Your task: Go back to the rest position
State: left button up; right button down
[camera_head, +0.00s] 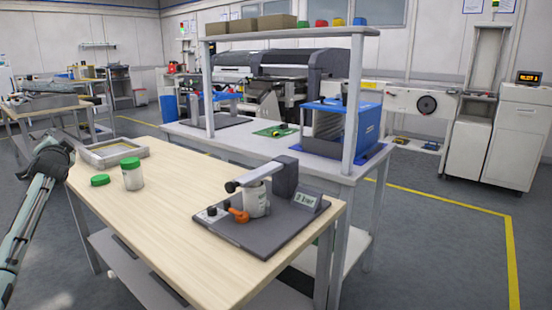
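My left arm comes in at the left edge, and its dark end (48,160) is beside the left corner of the wooden table (165,205). Its fingers cannot be made out, nor whether they are open or shut. It touches nothing on the table that I can see. My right gripper is not in view. A white jar with a green lid (132,177) stands on the table, with a loose green lid (100,180) beside it. A dark test station (265,228) with a display and orange knob holds a white container (255,200) under its arm.
A shallow metal tray (113,153) lies at the table's far left corner. Behind stands a white bench (240,138) with a shelf, a blue device (335,130) and a green mat (276,131). White cabinets (518,135) stand at right. The floor at lower right is clear.

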pick_arm(q)
jog(key=s+d+f+n+g+h, duration=0.1)
jog(key=s+f+n+g+h, duration=0.2)
jog(key=f, duration=0.6)
jog(key=s+d+f+n+g+h, duration=0.1)
jog(key=s+f+n+g, duration=0.35)
jog(key=f, duration=0.35)
jog(key=s+d+f+m+g, duration=0.1)
jog(key=s+d+f, duration=0.2)
jog(key=d+f, duration=0.3)
jog(key=s+d+f+m+h, duration=0.1)
jog(key=s+d+f, duration=0.25)
jog(key=f, duration=0.55)
jog(key=s+d+f+m+g, duration=0.1)
jog(key=s+d+f, duration=0.3)
jog(key=f, duration=0.3)
jog(key=s+d+f+h, duration=0.1)
jog(key=s+d+f, duration=0.4)
jog(key=s, duration=0.6)
jog(key=s+d+f+m+g+h, duration=0.1)
jog(key=s+d+f, duration=0.4)
jog(key=s, duration=0.6)
jog(key=s+d+f+g+h, duration=0.1)
jog(key=s+d+f, duration=0.4)
jog(key=s+d, duration=0.3)
jog(key=s, duration=0.3)
jog(key=shift+d+f+m+h, duration=0.25)
jog(key=shift+d+m+h, duration=0.05)
jog(key=shift+m, duration=0.05)
jog(key=shift+g, duration=0.25)
